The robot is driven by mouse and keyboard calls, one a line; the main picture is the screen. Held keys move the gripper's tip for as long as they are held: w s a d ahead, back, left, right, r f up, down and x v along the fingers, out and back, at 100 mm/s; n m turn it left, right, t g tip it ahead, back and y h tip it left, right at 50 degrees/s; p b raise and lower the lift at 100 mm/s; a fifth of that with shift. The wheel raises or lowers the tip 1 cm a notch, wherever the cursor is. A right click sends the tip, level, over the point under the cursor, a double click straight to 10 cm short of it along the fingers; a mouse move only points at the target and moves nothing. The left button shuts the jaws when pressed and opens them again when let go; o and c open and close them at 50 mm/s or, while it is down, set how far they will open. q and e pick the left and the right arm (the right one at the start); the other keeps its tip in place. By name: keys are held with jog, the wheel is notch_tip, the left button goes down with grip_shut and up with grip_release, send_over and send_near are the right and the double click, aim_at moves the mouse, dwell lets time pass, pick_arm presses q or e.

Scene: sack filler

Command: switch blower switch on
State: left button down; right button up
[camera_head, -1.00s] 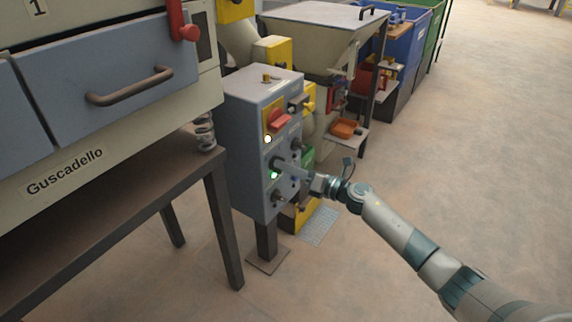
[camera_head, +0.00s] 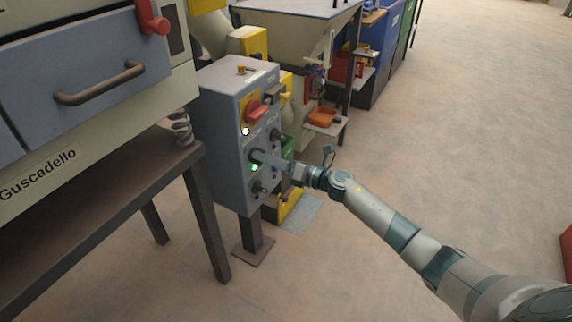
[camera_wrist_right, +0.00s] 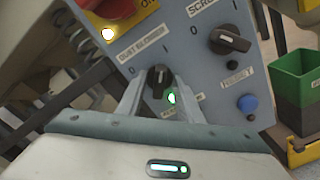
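The blower switch is a black rotary knob (camera_wrist_right: 158,76) under a "DUST BLOWER" label on the grey control box (camera_head: 222,150). In the wrist view, its grip stands roughly upright between 0 and 1 marks; I cannot tell its exact setting. A green lamp (camera_wrist_right: 172,98) just below it is lit, and also shows in the head view (camera_head: 254,167). My right gripper (camera_wrist_right: 160,82) has its two fingers apart, one on each side of the knob. A small gap seems to show; contact is unclear. In the head view, my right gripper (camera_head: 266,159) reaches the panel. My left gripper is out of view.
Another black knob (camera_wrist_right: 230,40), labelled "SCR...", and a blue reset button (camera_wrist_right: 247,103) sit to the right. A red switch (camera_head: 257,110) on yellow and a lit white lamp (camera_head: 245,131) are above.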

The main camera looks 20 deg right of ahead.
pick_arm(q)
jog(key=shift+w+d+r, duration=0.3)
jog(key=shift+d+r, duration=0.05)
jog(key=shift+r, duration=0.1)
pick_arm(e)
jog(key=v, duration=1.7)
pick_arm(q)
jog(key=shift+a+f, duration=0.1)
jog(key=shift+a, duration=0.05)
pick_arm(e)
jog(key=shift+s+d, duration=0.1)
dwell(1.1)
jog(key=shift+f, duration=0.1)
dwell(0.5)
